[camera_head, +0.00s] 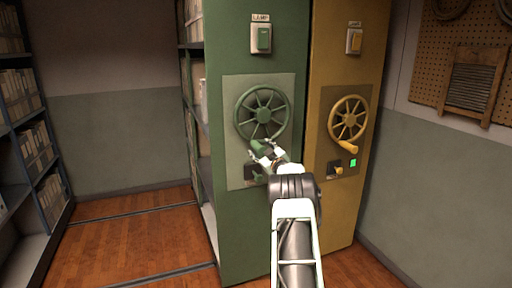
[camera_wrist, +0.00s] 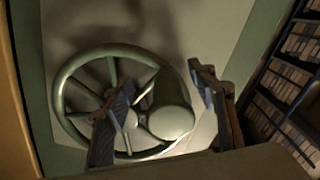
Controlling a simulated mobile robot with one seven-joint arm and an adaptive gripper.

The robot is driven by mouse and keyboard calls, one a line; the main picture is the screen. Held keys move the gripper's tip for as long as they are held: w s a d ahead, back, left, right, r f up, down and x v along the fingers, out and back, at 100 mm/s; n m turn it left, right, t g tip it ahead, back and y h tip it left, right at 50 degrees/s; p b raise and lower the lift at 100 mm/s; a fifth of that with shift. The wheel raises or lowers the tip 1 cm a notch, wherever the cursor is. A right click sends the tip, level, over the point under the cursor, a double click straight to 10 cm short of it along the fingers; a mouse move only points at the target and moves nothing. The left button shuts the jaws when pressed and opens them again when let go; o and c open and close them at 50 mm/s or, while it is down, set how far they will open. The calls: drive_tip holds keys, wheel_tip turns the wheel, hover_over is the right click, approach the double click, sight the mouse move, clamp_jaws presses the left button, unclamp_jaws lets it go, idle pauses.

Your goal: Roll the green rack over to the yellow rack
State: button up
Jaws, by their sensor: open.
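The green rack (camera_head: 228,225) stands upright left of the yellow rack (camera_head: 335,215). Their front panels are side by side with a thin dark line between them; I cannot tell whether they touch. The green rack's spoked handwheel (camera_head: 263,113) also shows in the wrist view (camera_wrist: 68,83). Its green crank knob (camera_wrist: 171,118) sticks out at the wheel's lower part. My gripper (camera_head: 266,157) is open at the knob, with one finger on each side of it in the wrist view (camera_wrist: 155,112). I cannot tell whether the fingers touch it.
The yellow rack has a yellow handwheel (camera_head: 348,118), a lever and a lit green light (camera_head: 353,163). Floor rails (camera_head: 150,277) cross the clear wooden floor towards the dark shelving (camera_head: 43,190) at left.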

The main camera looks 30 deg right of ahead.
drive_tip(key=b+v, duration=0.3)
drive_tip(key=v, duration=0.7)
drive_tip(key=shift+b, duration=0.35)
idle(0.3)
idle(0.3)
